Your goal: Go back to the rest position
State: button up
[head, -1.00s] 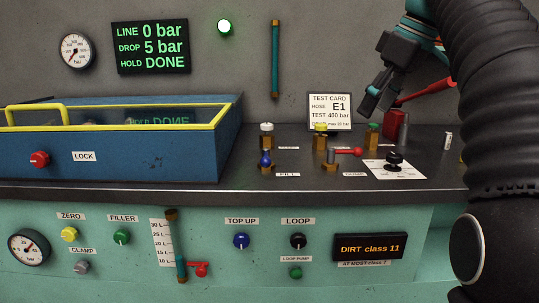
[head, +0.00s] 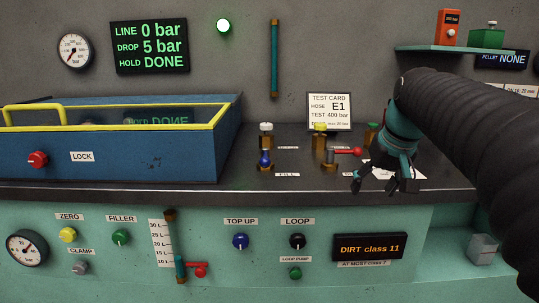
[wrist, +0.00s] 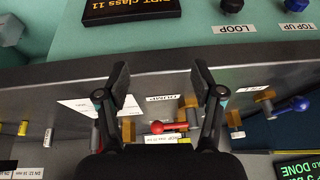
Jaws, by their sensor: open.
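My gripper (head: 383,184) is open and empty in the head view, above the right part of the grey bench top, its fingers pointing down. In the wrist view my gripper (wrist: 162,85) shows two spread fingers with nothing between the tips. Beyond them a red-handled valve (wrist: 170,127) shows on the bench. In the head view that red-handled valve (head: 347,152) lies just left of my gripper. My arm hides part of the bench top and of the white card there.
A blue bin with yellow rim (head: 223,115) stands at the left. The test card (head: 329,110) stands behind the valves. A shelf (head: 430,48) with an orange box (head: 449,28) and a green box (head: 487,38) is at the upper right. The DIRT display (head: 370,247) is on the front panel.

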jog(key=s+a+f, duration=0.3)
jog(key=s+f, duration=0.5)
jog(key=s, duration=0.3)
jog(key=s+a+f, duration=0.3)
jog(key=s+f, duration=0.5)
jog(key=s, duration=0.3)
jog(key=shift+s+f+t+h, duration=0.2)
jog(key=shift+f+t+h, duration=0.2)
